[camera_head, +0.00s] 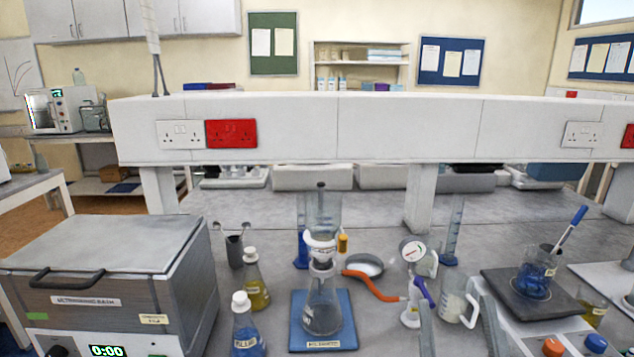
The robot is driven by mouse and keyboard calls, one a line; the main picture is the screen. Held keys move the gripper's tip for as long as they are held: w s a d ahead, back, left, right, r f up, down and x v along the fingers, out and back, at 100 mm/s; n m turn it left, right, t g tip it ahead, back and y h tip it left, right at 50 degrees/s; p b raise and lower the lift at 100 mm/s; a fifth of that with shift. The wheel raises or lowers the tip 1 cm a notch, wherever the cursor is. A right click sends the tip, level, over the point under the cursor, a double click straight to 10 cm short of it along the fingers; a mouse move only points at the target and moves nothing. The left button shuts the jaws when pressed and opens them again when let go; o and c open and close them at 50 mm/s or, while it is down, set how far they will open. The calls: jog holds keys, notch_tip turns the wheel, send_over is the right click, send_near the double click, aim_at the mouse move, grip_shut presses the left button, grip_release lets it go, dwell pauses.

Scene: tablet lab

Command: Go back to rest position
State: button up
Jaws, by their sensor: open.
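My gripper (455,318) shows only at the bottom edge, right of centre, as two grey fingers set apart. It is open, with a glass beaker (456,305) behind the gap between the fingers. I see nothing held. The rest of the arm is out of view.
A filter flask (322,312) stands on a blue mat, with an orange hose (375,288) towards a gauge (413,251). Bottles of yellow (256,290) and blue (247,335) liquid stand left, beside an ultrasonic bath (110,275). A hotplate (510,300) bears a blue beaker (535,280) at right.

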jog(key=s+d+f+m+g+h, duration=0.3)
jog(key=s+f+m+g, duration=0.3)
jog(key=s+f, duration=0.6)
jog(key=s+d+f+n+g+y, duration=0.1)
jog(key=s+f+n+g+y, duration=0.2)
jog(key=s+f, duration=1)
jog(key=s+g, duration=0.2)
jog(key=s, duration=0.1)
jog(key=shift+d+g, duration=0.25)
jog(key=shift+g, duration=0.15)
jog(key=shift+r, duration=0.1)
